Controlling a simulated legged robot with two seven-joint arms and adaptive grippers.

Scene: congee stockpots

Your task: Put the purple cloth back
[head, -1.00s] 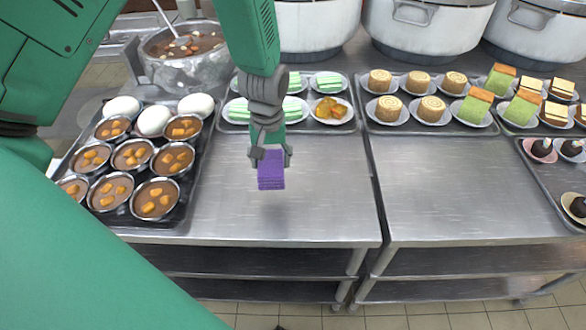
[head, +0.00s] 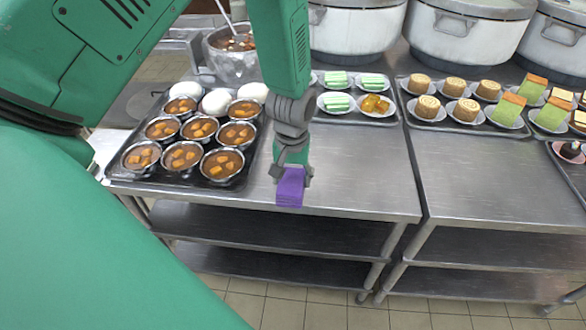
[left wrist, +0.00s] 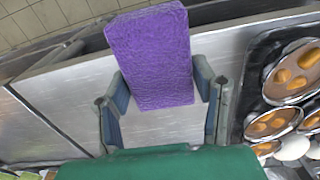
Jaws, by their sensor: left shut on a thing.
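The purple cloth (head: 290,188) is a folded block held in my left gripper (head: 291,172). It hangs just beyond the fingertips, near the front edge of the steel table. In the left wrist view the cloth (left wrist: 150,55) sits between the two fingers of my left gripper (left wrist: 165,95), which are shut on it. Bare steel and the table's edge show behind the cloth. I cannot tell from these views how high it is above the table. My right gripper is not in view.
A dark tray of filled bowls (head: 200,129) stands left of the cloth. Plates of green cakes (head: 336,102) lie behind it, roll cakes (head: 428,107) to the right. Large pots (head: 470,45) line the back. The steel tabletop (head: 370,165) right of the cloth is bare. Lower shelves (head: 290,265) are empty.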

